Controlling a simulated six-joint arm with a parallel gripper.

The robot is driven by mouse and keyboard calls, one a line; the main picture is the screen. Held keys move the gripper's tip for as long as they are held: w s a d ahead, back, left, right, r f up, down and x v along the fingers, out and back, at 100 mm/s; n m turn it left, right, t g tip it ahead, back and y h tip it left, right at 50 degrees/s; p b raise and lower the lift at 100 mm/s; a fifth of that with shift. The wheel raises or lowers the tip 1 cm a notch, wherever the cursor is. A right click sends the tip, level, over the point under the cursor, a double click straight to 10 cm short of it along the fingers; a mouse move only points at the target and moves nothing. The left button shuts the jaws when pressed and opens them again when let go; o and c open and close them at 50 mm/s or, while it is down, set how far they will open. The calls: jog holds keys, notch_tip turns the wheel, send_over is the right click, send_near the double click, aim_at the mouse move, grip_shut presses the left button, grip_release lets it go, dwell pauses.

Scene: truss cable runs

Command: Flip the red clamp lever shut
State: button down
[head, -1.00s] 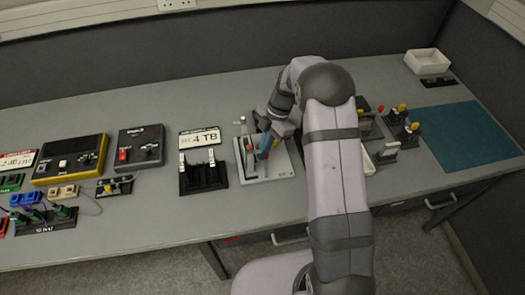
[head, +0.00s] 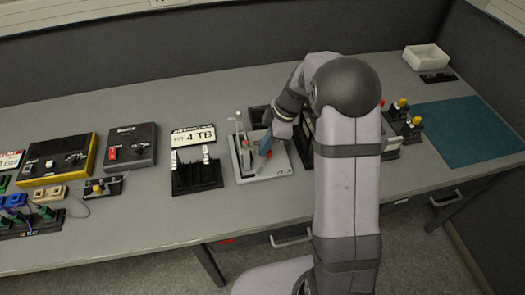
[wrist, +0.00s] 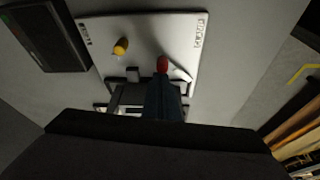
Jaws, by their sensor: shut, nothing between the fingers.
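The clamp stands on a pale plate (head: 278,169) near the middle of the bench. In the wrist view its plate (wrist: 185,35) fills the upper middle. The red lever tip (wrist: 162,64) shows just past the end of my gripper (wrist: 163,82), whose blue-grey fingers are together and empty. The fingers hide the rest of the lever, and I cannot tell whether they touch it. In the head view my gripper (head: 266,146) is low over the plate, beside the grey clamp parts. A yellow knob (wrist: 121,46) stands to the left of the red tip in the wrist view.
A black slotted holder (head: 198,178) and a "4 TB" sign (head: 193,135) are left of the plate. Yellow-knobbed fixtures (head: 413,123) stand right of my arm, by a teal mat (head: 468,134). A dark box (wrist: 43,35) lies left in the wrist view.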

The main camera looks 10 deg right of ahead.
jog(key=m+b, duration=0.1)
jog(key=m+t, duration=0.1)
jog(key=m, duration=0.1)
jog(key=shift+s+d+f+b, duration=0.15)
jog(key=shift+s+d+b, duration=0.05)
jog(key=shift+d+b, duration=0.2)
jog(key=m, duration=0.1)
jog(key=m+h+b, duration=0.1)
jog(key=m, duration=0.1)
jog(key=shift+s+d+t, duration=0.2)
jog(key=shift+s+t, duration=0.1)
jog(key=shift+t, duration=0.1)
jog(key=shift+w+d, duration=0.1)
jog(key=shift+d, duration=0.1)
jog(key=shift+w+d+b, duration=0.15)
jog(key=shift+d+b, duration=0.15)
jog(key=shift+d, duration=0.3)
jog(key=shift+r, duration=0.25)
jog(key=p+v, duration=0.5)
jog(key=v, duration=0.4)
jog(key=shift+s+r+p, duration=0.3)
jog(key=shift+s+r, duration=0.05)
jog(key=shift+a, duration=0.1)
